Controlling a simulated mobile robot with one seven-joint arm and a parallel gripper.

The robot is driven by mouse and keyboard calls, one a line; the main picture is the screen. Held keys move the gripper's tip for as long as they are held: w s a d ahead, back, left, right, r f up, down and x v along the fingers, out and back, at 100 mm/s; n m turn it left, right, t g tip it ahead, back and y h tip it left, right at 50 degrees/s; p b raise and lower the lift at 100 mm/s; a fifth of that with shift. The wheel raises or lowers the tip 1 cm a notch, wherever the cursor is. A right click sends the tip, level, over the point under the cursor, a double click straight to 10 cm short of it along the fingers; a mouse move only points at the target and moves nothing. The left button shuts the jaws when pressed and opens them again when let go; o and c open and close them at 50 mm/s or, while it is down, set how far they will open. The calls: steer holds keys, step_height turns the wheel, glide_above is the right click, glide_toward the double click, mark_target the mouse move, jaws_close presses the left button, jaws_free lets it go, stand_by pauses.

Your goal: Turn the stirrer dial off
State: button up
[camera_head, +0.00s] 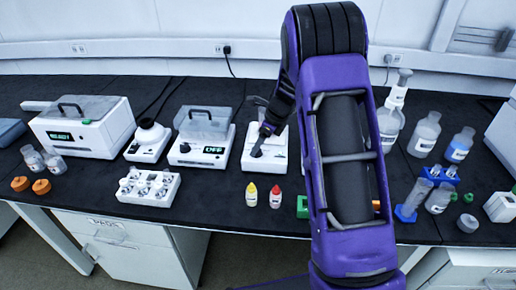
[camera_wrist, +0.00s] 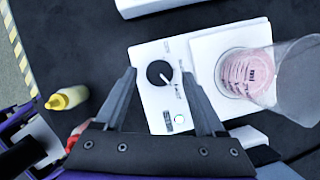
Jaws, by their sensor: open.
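The white stirrer (camera_head: 250,160) stands on the dark bench, partly hidden by my arm in the head view. In the wrist view its face (camera_wrist: 150,107) carries a round black dial (camera_wrist: 160,73) with a white pointer line toward the lower right. A clear beaker with pink contents (camera_wrist: 250,72) is on the stirrer's plate. My gripper (camera_wrist: 159,76) is open, one finger on each side of the dial. It also shows above the stirrer in the head view (camera_head: 262,146). I cannot tell whether the fingers touch the dial.
Left of the stirrer is a white device reading OFF (camera_head: 184,153), then a small mixer (camera_head: 147,143). A yellow-capped bottle (camera_head: 251,196) and a red-capped bottle (camera_head: 275,197) stand in front. A vial rack (camera_head: 150,195) is front left. Bottles (camera_head: 424,135) stand at right.

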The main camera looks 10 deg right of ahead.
steer(key=shift+w+a+f, duration=0.15)
steer(key=shift+a+f, duration=0.1)
steer(key=shift+f, duration=0.4)
